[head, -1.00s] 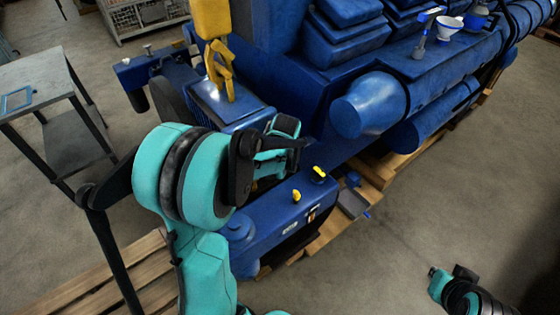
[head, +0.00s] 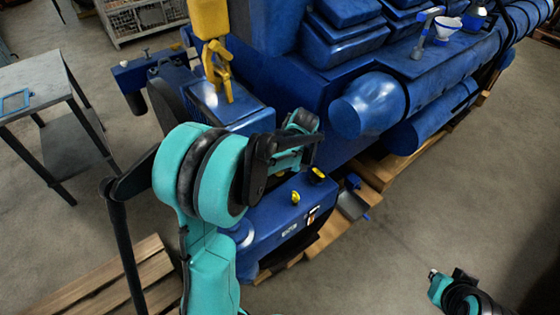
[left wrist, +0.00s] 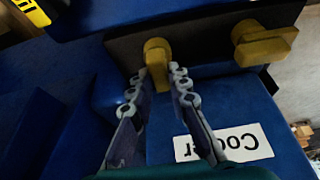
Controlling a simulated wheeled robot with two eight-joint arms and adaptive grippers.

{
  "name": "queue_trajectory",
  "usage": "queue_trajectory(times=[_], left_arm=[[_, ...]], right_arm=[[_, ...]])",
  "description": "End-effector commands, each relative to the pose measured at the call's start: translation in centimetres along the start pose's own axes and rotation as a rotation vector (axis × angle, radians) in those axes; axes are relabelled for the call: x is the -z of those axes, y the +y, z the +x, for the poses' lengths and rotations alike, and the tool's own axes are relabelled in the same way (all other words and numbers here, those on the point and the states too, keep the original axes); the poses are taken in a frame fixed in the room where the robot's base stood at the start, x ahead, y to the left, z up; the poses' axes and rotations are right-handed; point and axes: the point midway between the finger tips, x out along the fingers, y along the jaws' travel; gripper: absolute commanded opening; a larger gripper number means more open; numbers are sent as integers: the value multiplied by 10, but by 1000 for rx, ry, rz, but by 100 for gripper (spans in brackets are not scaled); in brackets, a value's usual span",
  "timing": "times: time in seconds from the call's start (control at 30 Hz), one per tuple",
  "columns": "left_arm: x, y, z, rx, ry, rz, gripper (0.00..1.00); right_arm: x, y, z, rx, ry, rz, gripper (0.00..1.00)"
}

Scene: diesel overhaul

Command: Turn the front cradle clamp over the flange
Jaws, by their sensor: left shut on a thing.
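In the left wrist view a yellow clamp (left wrist: 157,62) with a round head and a short tab sits at the edge of a dark plate (left wrist: 195,42). My left gripper's fingers (left wrist: 165,72) are closed around its tab. A second yellow clamp (left wrist: 264,43) sits on the same plate to the right, apart from the fingers, its bar lying roughly sideways. In the head view my left gripper (head: 304,128) reaches over the blue machine; its own body hides the gripped clamp there. Part of my right arm (head: 440,287) shows at the lower right, its jaw state unclear.
Below the plate is a blue housing with a white label (left wrist: 222,142), partly covered by a finger. A yellow hook (head: 218,72) hangs close behind my left arm. A blue box with yellow caps (head: 270,222) stands below it. Open floor (head: 400,240) lies at the right.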

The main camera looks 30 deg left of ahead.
Motion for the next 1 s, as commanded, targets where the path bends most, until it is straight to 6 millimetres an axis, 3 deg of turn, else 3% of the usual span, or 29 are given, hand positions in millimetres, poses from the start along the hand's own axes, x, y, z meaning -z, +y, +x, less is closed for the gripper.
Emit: queue_trajectory(times=[0.33, 0.37, 0.4, 0.43, 0.77, 1.0], left_arm=[[-1, 0, 0, 0, -2, -1, 0], [-1, 0, 0, 0, -2, -1, 25], [-1, 0, 0, 0, -2, 0, 35], [-1, 0, 0, 0, -2, 0, 38], [0, 0, -3, 0, -1, 0, 38], [-1, 0, -40, 0, -1, 1, 38]], right_arm=[[0, 0, 0, 0, 0, 0, 0], [0, 0, 0, 0, 0, 0, 0], [0, 0, 0, 0, 0, 0, 0], [0, 0, 0, 0, 0, 0, 0], [0, 0, 0, 0, 0, 0, 0], [0, 0, 0, 0, 0, 0, 0]])
